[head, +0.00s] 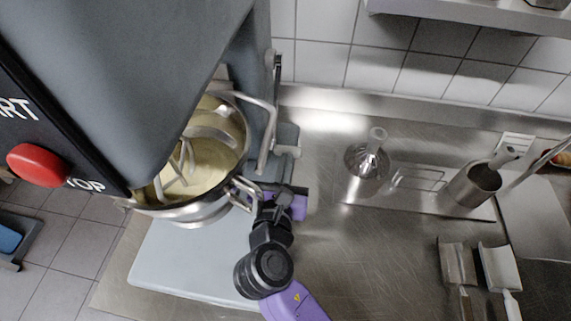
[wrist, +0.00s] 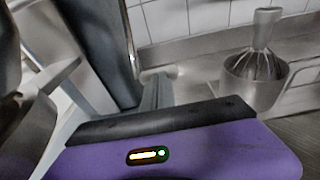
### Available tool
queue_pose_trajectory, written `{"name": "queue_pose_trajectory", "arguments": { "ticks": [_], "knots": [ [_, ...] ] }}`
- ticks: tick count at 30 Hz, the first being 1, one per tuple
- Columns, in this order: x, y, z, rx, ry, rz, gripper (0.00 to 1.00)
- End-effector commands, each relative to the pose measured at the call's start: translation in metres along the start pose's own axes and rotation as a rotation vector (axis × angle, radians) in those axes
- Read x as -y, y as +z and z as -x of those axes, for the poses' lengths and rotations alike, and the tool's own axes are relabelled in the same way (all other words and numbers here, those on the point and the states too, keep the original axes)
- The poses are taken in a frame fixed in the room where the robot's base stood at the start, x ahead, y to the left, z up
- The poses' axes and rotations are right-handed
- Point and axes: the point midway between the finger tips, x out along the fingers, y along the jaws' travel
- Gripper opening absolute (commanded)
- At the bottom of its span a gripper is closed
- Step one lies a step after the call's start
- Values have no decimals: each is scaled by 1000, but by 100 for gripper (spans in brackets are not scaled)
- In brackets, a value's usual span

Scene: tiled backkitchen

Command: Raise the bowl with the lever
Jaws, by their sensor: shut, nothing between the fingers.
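The steel mixing bowl (head: 190,213) hangs under the grey mixer head, with pale dough and a beater inside. The beater tool dips into the bowl. A metal lever (head: 269,125) stands upright along the right side of the mixer column, its top near the wall. My gripper (head: 287,192) is shut and empty. It is low beside the bowl's right side handle (head: 243,192), below the lever's lower end; whether it touches either is unclear. In the wrist view, my gripper's purple body (wrist: 180,145) fills the bottom, hiding what lies below, and part of the lever (wrist: 132,50) shows beyond it.
A red stop button (head: 38,165) is on the mixer's front.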

Motion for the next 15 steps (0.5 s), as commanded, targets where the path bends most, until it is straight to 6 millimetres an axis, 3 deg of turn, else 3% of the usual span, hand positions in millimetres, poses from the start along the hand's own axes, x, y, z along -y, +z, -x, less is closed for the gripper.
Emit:
{"name": "queue_pose_trajectory", "arguments": {
  "ticks": [15],
  "knots": [
    [0,-21,-26,136,-2,1,0]
  ]
}}
